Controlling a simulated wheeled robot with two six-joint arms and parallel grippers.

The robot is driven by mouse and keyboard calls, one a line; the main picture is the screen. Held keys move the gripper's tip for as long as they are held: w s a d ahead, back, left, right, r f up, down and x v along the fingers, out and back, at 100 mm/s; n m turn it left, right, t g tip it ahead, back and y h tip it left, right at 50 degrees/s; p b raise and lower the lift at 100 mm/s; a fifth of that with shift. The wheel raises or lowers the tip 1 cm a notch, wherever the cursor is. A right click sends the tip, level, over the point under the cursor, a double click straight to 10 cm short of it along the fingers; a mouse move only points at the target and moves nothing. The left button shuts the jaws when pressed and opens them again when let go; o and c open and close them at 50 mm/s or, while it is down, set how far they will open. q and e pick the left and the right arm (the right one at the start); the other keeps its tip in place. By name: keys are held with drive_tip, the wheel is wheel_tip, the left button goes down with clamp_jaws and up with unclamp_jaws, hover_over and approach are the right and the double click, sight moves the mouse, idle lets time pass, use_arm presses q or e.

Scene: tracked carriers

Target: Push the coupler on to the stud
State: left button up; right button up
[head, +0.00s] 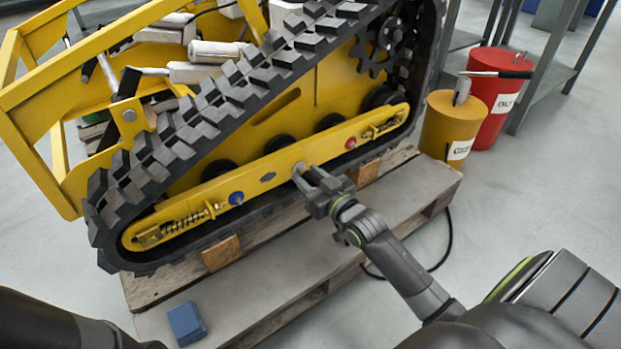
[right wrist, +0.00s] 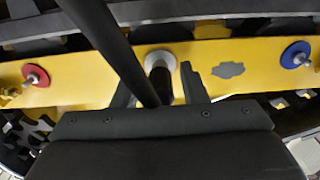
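The yellow side beam (head: 270,178) of the tracked carrier bears several studs. The middle stud has a pale grey ring (right wrist: 158,62) at its base. My right gripper (head: 308,176) is right in front of that ring. In the right wrist view, a dark cylindrical coupler (right wrist: 159,82) lies between the fingers of my right gripper (right wrist: 158,88), lined up with the grey ring. The fingers seem shut on it. A thick black hose (right wrist: 115,50) crosses in front and hides part of it. The stud itself is hidden, and whether the coupler is seated cannot be told. My left gripper is out of view.
A stud with a red disc (right wrist: 35,76) and one with a blue disc (right wrist: 296,55) flank the grey one. The carrier stands on a wooden pallet (head: 400,195). A blue block (head: 186,322) lies on it. Yellow (head: 450,125) and red (head: 492,95) cans stand behind right.

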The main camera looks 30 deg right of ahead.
drive_tip(key=shift+c, duration=0.3)
clamp_jaws()
drive_tip(key=shift+s, duration=0.2)
drive_tip(key=shift+s+d+p, duration=0.1)
drive_tip(key=shift+s+p, duration=0.5)
drive_tip(key=shift+s, duration=0.6)
drive_tip(key=shift+s+d+p, duration=0.1)
drive_tip(key=shift+s+p, duration=0.5)
drive_tip(key=shift+s, duration=1.2)
